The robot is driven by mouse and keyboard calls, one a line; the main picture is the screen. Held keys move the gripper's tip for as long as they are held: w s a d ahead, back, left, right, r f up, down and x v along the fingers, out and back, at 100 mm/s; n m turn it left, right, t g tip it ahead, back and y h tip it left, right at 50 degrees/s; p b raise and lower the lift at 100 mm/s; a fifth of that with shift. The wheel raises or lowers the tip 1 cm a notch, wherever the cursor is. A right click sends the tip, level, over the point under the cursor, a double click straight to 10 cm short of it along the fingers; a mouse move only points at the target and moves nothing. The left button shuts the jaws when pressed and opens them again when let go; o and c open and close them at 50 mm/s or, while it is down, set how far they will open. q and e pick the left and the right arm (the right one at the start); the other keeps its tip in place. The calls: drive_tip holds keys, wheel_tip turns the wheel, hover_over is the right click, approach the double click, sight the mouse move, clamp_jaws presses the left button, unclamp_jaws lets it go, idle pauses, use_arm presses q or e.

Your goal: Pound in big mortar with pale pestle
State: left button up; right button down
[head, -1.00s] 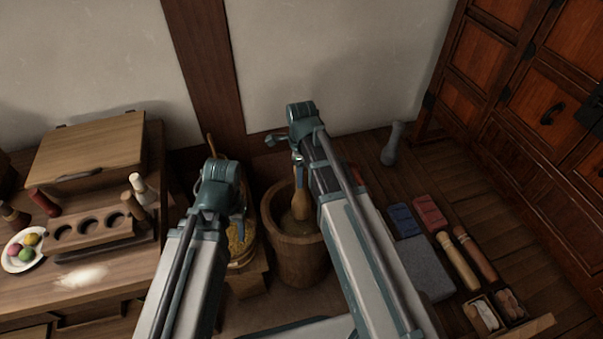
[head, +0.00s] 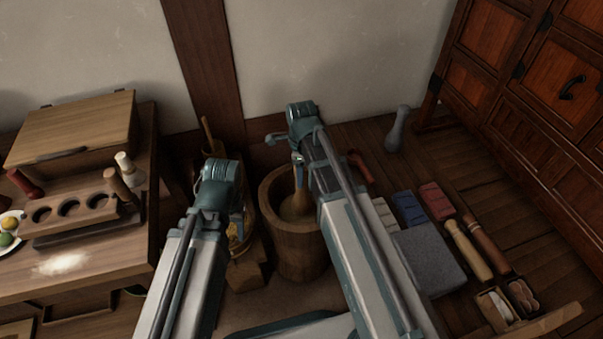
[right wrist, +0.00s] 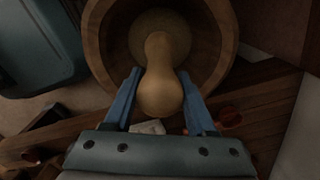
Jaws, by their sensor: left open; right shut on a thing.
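The big mortar (head: 294,255), a deep wooden tub, stands on the floor at the middle of the head view. Its rim also shows in the right wrist view (right wrist: 98,45). My right gripper (head: 299,160) is above the mortar, shut on the pale pestle (head: 298,203). In the right wrist view the pestle (right wrist: 163,65) sits between the blue fingers, its far end inside the mortar. Whether that end touches the bottom is unclear. My left gripper (head: 238,226) is open left of the mortar, its fingers partly hidden by its wrist.
At right are a grey block (head: 428,260), coloured blocks, rolling pins and a grey pestle (head: 397,128). A cabinet stands far right.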

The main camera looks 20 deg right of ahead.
drive_tip(key=shift+f+b, duration=0.35)
drive_tip(key=shift+b, duration=0.05)
drive_tip(key=shift+r, duration=0.1)
wheel_tip(320, 180, up, 17)
drive_tip(key=p, duration=1.7)
wheel_tip(320, 180, up, 14)
drive_tip(key=p, duration=1.4)
